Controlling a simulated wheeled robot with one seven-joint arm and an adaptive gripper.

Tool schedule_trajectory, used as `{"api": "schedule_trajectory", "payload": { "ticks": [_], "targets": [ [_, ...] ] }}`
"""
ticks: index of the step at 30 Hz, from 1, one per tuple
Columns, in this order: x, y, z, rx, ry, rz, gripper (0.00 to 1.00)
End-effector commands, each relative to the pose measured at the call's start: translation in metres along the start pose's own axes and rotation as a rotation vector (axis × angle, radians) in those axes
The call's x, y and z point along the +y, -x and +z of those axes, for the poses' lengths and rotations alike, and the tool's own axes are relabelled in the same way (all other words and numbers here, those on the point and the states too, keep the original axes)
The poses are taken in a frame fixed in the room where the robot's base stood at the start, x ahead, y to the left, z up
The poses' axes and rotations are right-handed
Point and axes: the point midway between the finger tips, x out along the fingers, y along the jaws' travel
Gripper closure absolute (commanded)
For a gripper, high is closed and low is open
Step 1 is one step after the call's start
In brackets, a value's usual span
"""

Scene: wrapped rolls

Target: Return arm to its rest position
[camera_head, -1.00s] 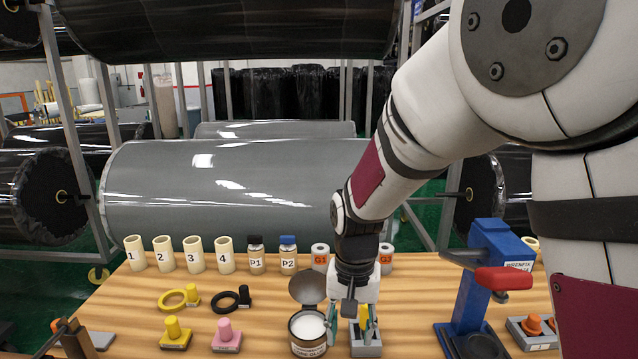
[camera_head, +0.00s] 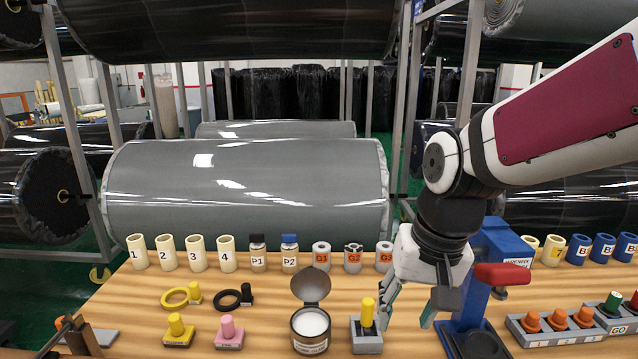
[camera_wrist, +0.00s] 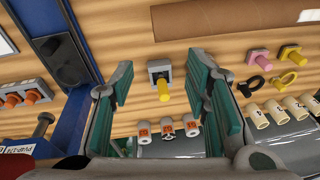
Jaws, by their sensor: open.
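My gripper (camera_head: 408,308) is open and empty, above the table between a grey block with a yellow peg and a blue press. In the wrist view, its green-padded fingers (camera_wrist: 160,100) stand wide apart with nothing between them. The grey block (camera_head: 367,342) with the yellow peg (camera_head: 367,312) stands on the table just left of my gripper. It also shows beyond the fingers in the wrist view (camera_wrist: 159,70). My arm comes in from the right of the head view, bent at the wrist.
The blue press (camera_head: 490,270) with a red handle (camera_head: 502,274) is close on my gripper's right, partly hidden. An open can of white material (camera_head: 310,325) is to the left. Cylinders G1 (camera_head: 321,256), G2 (camera_head: 353,257) and G3 (camera_head: 385,256) stand behind. Orange-knobbed blocks (camera_head: 558,321) are at right.

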Motion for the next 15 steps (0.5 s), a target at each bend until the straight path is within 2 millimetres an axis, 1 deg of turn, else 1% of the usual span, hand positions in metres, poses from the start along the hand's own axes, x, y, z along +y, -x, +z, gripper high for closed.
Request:
{"api": "schedule_trajectory", "payload": {
  "ticks": [1,6,10,15],
  "targets": [
    [0.009,0.015,0.009,0.032,0.008,-0.007,0.57],
    [0.034,0.048,0.042,0.119,0.053,-0.002,0.57],
    [0.05,0.066,0.069,0.184,0.086,0.02,0.57],
    [0.065,0.077,0.096,0.248,0.119,0.058,0.57]
  ]
}}
